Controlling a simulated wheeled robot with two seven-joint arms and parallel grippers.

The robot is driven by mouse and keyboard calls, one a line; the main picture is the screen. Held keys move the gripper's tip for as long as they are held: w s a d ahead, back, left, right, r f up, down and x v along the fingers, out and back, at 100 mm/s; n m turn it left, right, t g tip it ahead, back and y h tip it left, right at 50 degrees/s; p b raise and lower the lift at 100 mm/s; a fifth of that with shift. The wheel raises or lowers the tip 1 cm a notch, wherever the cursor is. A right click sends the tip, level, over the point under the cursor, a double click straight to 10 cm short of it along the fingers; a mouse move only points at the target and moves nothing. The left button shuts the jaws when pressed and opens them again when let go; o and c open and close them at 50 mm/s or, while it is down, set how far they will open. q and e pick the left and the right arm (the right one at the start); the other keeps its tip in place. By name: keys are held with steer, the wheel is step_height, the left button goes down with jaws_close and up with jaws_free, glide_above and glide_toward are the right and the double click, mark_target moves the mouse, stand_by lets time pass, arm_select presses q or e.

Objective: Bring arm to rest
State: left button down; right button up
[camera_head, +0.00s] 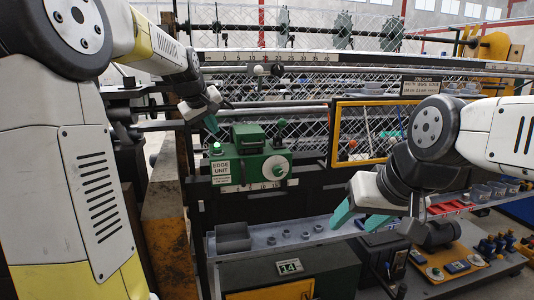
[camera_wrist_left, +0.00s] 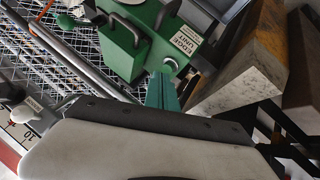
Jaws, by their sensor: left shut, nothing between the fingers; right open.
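My left gripper (camera_head: 211,122) has teal fingertips and hangs in front of the mesh at the left, up and to the left of the green edge unit (camera_head: 250,160). Its fingers (camera_wrist_left: 162,92) are together and empty in the left wrist view, with the edge unit (camera_wrist_left: 135,40) beyond them. Whether they touch it cannot be told. My right gripper (camera_head: 358,216) also has teal fingers. They are spread apart and empty, above the right part of the grey shelf. My left arm fills the left side of the head view.
A grey shelf (camera_head: 270,253) holds a grey bin (camera_head: 233,238) and several small nuts. A yellow-framed panel (camera_head: 336,130) stands behind my right arm. An orange board (camera_head: 460,262) with small parts is at lower right. A rusty post (camera_head: 165,215) stands beside my left arm.

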arm_select(q)
steer(key=s+d+f+m, duration=0.2)
steer(key=s+f, duration=0.1)
steer(key=s, duration=0.8)
steer(key=s+d+f+m+g, duration=0.1)
steer(key=s+d+f+m, duration=0.1)
steer(key=s, duration=0.9)
steer(key=s+d+f+m+g+h, duration=0.1)
steer(key=s+d+f+m, duration=0.1)
steer(key=s, duration=0.9)
step_height(320, 180, down, 2)
steer(key=shift+s+f+m, duration=0.1)
steer(key=shift+s+m, duration=0.15)
steer(key=shift+m, duration=0.35)
